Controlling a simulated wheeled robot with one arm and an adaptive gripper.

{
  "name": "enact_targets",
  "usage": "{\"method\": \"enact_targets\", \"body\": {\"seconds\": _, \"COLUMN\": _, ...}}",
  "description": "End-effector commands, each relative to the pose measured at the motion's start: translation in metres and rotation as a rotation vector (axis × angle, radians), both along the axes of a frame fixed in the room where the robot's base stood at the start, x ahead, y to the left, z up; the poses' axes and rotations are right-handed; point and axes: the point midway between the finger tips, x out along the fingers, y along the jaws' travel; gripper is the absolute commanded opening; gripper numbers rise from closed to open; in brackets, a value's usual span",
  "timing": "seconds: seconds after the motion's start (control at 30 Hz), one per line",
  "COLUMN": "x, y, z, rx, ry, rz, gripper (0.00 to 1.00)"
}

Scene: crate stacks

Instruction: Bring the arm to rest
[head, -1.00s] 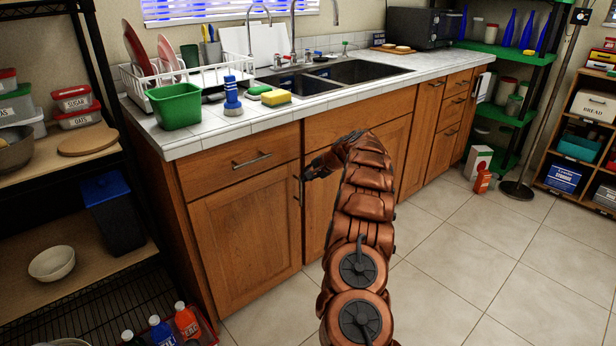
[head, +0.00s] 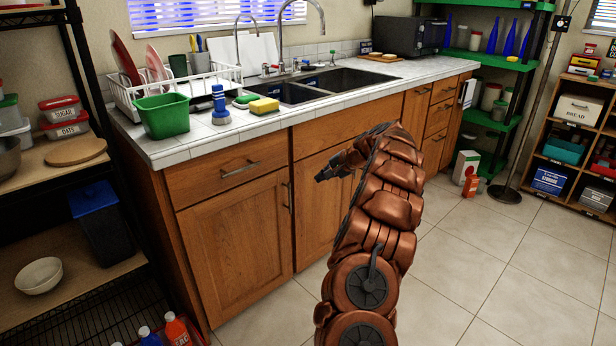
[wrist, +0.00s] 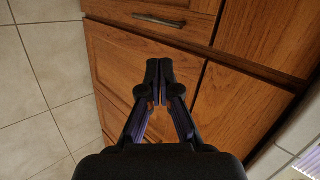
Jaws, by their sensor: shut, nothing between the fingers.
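My gripper (head: 320,177) is at the end of my copper arm, in front of the wooden cabinets below the counter in the head view. In the wrist view my gripper (wrist: 160,68) has its two black fingers together, with nothing between them. Cabinet doors (wrist: 125,62) fill the view beyond the fingertips. The fingers look apart from the cabinet front, though the exact gap is hard to tell.
The tiled counter (head: 205,143) holds a green bin (head: 163,116), a scrub brush (head: 220,105), a yellow sponge (head: 264,105) and a dish rack (head: 215,80). A wire shelf stands at left, with a white bowl (head: 38,276). Open floor (head: 480,260) lies at right.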

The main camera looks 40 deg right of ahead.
Motion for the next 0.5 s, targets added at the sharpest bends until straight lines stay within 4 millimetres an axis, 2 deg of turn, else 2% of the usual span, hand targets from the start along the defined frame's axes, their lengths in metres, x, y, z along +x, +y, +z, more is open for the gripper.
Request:
{"method": "enact_targets", "body": {"seconds": 0.27, "x": -0.002, "y": 0.001, "z": 0.002, "rx": 0.000, "ry": 0.001, "rz": 0.003, "gripper": 0.00}}
{"method": "enact_targets", "body": {"seconds": 0.33, "x": 0.000, "y": 0.007, "z": 0.004, "rx": 0.001, "ry": 0.002, "rz": 0.014, "gripper": 0.00}}
{"method": "enact_targets", "body": {"seconds": 0.43, "x": 0.005, "y": 0.032, "z": 0.010, "rx": 0.003, "ry": 0.010, "rz": 0.058, "gripper": 0.00}}
{"method": "enact_targets", "body": {"seconds": 0.5, "x": 0.009, "y": 0.060, "z": 0.019, "rx": 0.001, "ry": 0.018, "rz": 0.109, "gripper": 0.00}}
